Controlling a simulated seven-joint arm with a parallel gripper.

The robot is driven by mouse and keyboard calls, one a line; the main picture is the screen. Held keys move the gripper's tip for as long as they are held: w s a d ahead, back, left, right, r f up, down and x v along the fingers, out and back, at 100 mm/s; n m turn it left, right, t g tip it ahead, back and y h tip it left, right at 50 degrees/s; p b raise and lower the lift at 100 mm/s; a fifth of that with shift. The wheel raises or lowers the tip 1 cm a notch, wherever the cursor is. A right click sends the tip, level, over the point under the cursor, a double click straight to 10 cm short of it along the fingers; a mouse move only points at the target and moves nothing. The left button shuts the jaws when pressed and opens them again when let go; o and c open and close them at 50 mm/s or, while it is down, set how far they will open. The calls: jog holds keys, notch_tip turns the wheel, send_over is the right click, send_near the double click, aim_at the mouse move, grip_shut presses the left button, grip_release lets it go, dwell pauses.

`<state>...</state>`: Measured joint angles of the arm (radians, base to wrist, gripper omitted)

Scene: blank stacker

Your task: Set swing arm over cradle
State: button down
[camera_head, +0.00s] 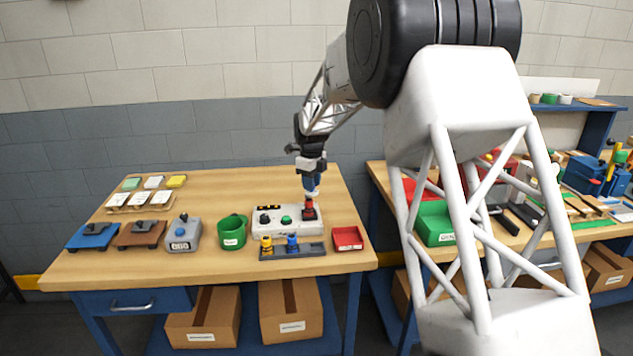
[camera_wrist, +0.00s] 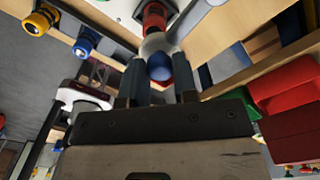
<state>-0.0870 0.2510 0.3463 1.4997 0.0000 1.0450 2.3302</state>
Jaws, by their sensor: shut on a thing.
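A white-and-grey box (camera_head: 288,222) stands near the front of the left bench, with a green button and a dark knob on top. A red upright part (camera_head: 309,211) stands at its right end; it also shows in the wrist view (camera_wrist: 153,14). My gripper (camera_head: 311,190) points down just above the red part. In the wrist view its fingers (camera_wrist: 159,80) close around a small blue round piece (camera_wrist: 159,67), with a pale rounded part beyond it. Which parts are the swing arm and cradle, I cannot tell.
In front of the box is a dark rack (camera_head: 292,252) with yellow and blue pieces. Farther left are a grey box (camera_head: 184,233) and brown and blue fixtures.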

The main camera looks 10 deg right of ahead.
jog(key=shift+a+m, duration=0.5)
jog(key=shift+m, duration=0.2)
jog(key=c, duration=0.9)
grip_release()
jog(key=shift+r, duration=3.9)
